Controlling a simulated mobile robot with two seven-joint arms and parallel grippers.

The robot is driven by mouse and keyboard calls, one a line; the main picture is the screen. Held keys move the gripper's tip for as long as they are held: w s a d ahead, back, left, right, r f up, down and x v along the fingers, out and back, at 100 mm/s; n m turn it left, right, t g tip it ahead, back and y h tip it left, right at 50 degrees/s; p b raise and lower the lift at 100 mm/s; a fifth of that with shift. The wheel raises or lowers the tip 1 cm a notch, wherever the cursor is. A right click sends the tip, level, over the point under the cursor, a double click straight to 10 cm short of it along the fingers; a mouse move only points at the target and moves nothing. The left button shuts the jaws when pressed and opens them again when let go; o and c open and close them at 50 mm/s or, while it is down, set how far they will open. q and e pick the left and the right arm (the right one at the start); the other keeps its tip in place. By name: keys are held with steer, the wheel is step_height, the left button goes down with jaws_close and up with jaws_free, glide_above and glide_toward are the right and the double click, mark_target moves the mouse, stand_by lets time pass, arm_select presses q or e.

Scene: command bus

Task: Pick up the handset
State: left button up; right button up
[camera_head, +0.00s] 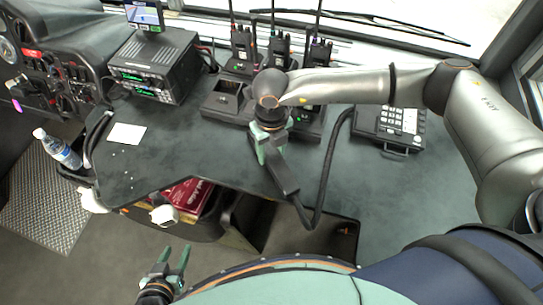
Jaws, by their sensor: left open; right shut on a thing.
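The black handset (284,179) hangs from my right gripper (263,150), which is shut on it near its upper end. It appears above the dark table; its exact height is hard to tell. A thick black cord (329,190) loops from its lower end up toward the phone base (397,124), which has a keypad and lies on the table at the right, partly behind my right arm. My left gripper (174,258) is open and empty at the bottom, in front of the table and far from the handset.
Several handheld radios (279,52) stand in chargers at the back, partly behind my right arm. A radio unit (155,67) with a screen sits at the back left. A white card (127,133) lies on the table (180,150).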

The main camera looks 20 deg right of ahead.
jaws_close()
steer(key=shift+r, duration=0.15)
